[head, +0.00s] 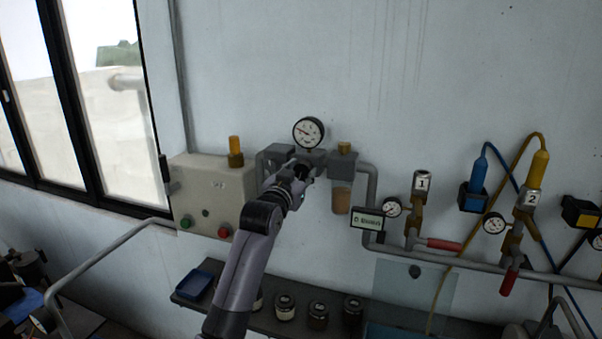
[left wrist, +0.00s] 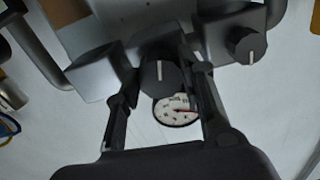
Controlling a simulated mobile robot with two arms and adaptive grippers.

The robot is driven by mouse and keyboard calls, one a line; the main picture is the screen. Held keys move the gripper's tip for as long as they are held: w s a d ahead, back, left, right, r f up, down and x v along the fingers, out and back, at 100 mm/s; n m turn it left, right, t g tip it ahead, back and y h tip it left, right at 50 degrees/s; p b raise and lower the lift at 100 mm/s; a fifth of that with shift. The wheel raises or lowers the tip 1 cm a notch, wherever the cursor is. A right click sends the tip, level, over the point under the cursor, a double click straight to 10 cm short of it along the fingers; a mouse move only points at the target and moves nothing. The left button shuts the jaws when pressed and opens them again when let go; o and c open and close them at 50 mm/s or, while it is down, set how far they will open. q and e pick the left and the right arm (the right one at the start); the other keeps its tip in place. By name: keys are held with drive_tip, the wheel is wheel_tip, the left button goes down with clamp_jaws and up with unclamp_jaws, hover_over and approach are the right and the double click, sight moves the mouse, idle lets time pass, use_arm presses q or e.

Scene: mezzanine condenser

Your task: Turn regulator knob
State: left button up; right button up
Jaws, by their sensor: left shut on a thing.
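The regulator knob (left wrist: 160,76) is a dark round knob with a pale marker line. It shows in the left wrist view between the two fingers of my left gripper (left wrist: 163,72), which is shut on it. In the head view my left gripper (head: 299,170) reaches up to the grey regulator body (head: 316,157) on the wall pipe, and it hides the knob there. A round white gauge (head: 308,132) with a red needle stands on top of the regulator; it also shows in the left wrist view (left wrist: 178,110). My right gripper is not in view.
A beige box (head: 200,195) with green and red buttons is left of the regulator. A brown-bowled unit (head: 342,198) hangs just right. A second dark knob (left wrist: 246,47) shows in the left wrist view. Below is a shelf (head: 260,318) with jars; numbered valves (head: 422,184) stand right.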

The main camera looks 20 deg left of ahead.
use_arm(q)
drive_tip(key=shift+f+n, duration=0.3)
drive_tip(key=shift+n, duration=0.3)
drive_tip(key=o, duration=1.1)
drive_tip(key=shift+r, duration=0.2)
drive_tip(key=shift+o, duration=0.2)
drive_tip(key=s, duration=1.2)
drive_tip(key=shift+a, duration=0.2)
